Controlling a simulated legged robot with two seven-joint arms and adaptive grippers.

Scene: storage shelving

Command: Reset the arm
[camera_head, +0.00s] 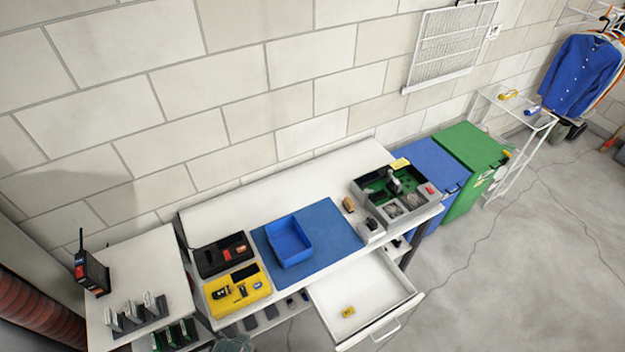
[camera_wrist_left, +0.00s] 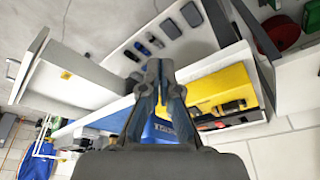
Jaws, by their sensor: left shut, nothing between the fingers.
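My left gripper (camera_wrist_left: 160,68) shows in the left wrist view, its two fingers shut together with nothing between them. It appears in front of the white workbench, between the open drawer and the yellow tray in that picture. No gripper can be made out clearly in the head view, and my right gripper shows in neither view. The white workbench (camera_head: 232,213) carries a blue mat (camera_head: 337,229) with an empty-looking blue bin (camera_head: 290,240) on it.
The drawer (camera_head: 372,286) stands open with a small yellow item (camera_head: 348,311) inside. A yellow tray (camera_head: 237,290), a black tray (camera_head: 224,255) and a grey organizer (camera_head: 398,194) sit on the bench. A side table (camera_head: 143,264) stands left. Floor at right is open.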

